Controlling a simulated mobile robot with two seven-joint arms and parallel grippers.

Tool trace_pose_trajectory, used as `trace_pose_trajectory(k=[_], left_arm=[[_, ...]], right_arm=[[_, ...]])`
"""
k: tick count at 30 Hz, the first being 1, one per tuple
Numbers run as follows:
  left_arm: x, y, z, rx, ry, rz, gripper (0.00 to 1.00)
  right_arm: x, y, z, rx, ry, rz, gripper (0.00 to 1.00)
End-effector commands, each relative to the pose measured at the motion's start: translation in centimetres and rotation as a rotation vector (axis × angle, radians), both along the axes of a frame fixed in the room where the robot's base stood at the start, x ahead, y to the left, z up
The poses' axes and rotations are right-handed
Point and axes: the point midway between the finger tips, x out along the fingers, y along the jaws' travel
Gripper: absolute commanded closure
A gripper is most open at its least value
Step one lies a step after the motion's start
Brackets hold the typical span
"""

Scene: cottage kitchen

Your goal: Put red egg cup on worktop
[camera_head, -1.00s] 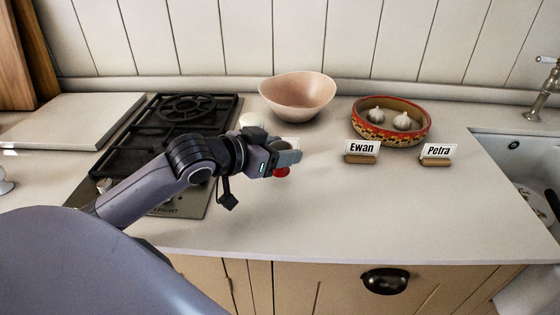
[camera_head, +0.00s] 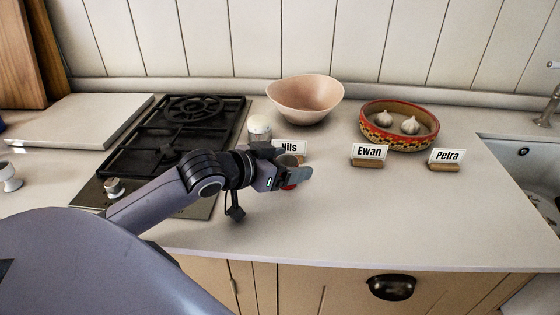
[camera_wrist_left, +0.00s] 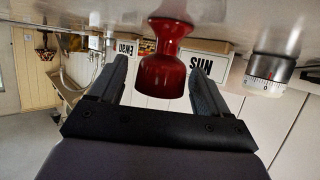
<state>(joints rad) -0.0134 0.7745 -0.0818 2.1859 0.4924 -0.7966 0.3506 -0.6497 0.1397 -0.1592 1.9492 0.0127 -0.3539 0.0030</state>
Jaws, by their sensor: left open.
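The red egg cup (camera_head: 289,187) is on the worktop (camera_head: 350,215) in front of the Nils card, mostly hidden by my gripper in the head view. In the left wrist view, which is upside down, the egg cup (camera_wrist_left: 163,74) shows clearly between the two fingers. Its foot appears to rest on the worktop, upright. My left gripper (camera_head: 301,176) is open around the cup, and gaps show between fingers and cup in the left wrist view (camera_wrist_left: 160,78). My right gripper is not in view.
Behind the cup stand the Nils card (camera_head: 291,147) and a white cylindrical timer (camera_head: 260,128). A pink bowl (camera_head: 305,98) and garlic dish (camera_head: 400,137) stand behind. The hob (camera_head: 165,140) is left. The worktop's front right is clear.

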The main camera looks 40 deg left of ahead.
Motion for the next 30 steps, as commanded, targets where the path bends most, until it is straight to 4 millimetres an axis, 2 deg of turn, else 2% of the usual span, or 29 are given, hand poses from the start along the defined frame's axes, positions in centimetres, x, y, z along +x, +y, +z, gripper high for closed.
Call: trace_pose_trajectory(k=[5,26,30], left_arm=[[-0.9,0.3,0.5,0.002,0.0,0.001,0.22],[-8.2,2.0,3.6,0.001,0.002,0.0,0.22],[-9.2,2.2,4.4,-0.004,0.004,-0.001,0.22]], right_arm=[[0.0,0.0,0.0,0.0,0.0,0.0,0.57],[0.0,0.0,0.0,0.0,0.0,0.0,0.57],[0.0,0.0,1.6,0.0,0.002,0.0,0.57]])
